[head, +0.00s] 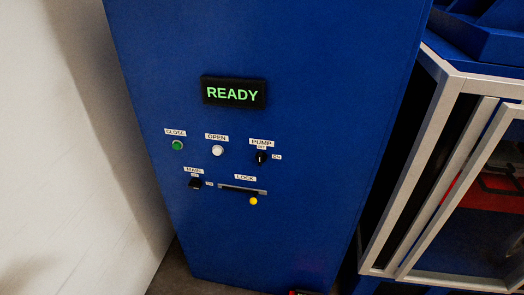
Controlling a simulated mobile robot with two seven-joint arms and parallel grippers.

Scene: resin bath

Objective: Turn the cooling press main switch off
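The main switch (195,184) is a small black rotary knob at the lower left of a blue control cabinet (300,120). A MAIN label (194,170) sits above it, with a tiny mark just over the knob and another to its right. The tiny marks are too small to read surely, and I cannot tell which way the knob points. The display (233,93) above reads READY in green. Neither of my grippers shows in the head view.
The panel also has a green CLOSE button (177,145), a white OPEN button (218,150), a black PUMP knob (261,158) and a LOCK slot with a yellow knob (253,201). A white wall (70,150) stands left; a metal-framed enclosure (440,170) stands right. The panel front is unobstructed.

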